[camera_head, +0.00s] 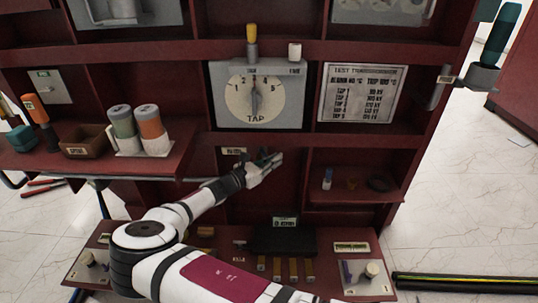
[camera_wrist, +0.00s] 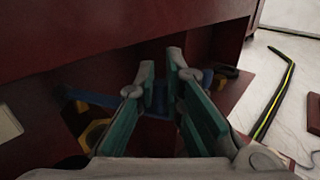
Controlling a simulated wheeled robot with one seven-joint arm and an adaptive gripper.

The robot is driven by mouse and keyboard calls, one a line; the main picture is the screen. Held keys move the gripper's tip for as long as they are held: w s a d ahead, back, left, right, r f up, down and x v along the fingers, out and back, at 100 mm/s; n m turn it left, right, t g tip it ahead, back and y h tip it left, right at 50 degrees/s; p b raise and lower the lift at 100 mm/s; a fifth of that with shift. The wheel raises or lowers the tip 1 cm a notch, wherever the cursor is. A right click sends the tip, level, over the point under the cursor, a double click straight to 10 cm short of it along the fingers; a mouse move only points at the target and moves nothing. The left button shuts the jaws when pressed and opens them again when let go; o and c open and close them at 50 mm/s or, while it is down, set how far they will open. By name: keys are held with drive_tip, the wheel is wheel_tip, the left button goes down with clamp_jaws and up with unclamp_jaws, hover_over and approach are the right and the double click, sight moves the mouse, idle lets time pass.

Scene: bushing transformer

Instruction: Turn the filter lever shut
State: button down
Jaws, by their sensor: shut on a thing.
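My gripper (camera_head: 268,163) reaches into the dark recess below the TAP dial panel in the head view. In the wrist view its two green-sided fingers (camera_wrist: 165,82) point away from the camera, with a narrow gap between them. A blue lever (camera_wrist: 98,97) runs across behind the left finger and shows between the fingers, where they are shut on it. Its far part is hidden by the fingers. In the head view the lever is too small and covered to make out clearly.
Yellow round fittings (camera_wrist: 95,132) lie near the lever in the wrist view. The TAP dial (camera_head: 253,97) is above my arm, with a sign (camera_head: 361,93) beside it. A shelf with two cylinders (camera_head: 152,130) stands left. A black-yellow bar (camera_head: 465,283) lies on the floor.

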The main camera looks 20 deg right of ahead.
drive_tip(key=shift+p+x, duration=0.45)
drive_tip(key=shift+x, duration=1.65)
drive_tip(key=shift+d, duration=0.25)
drive_tip(key=c, duration=1.7)
unclamp_jaws()
drive_tip(key=shift+a, duration=0.1)
drive_tip(key=v, duration=1.2)
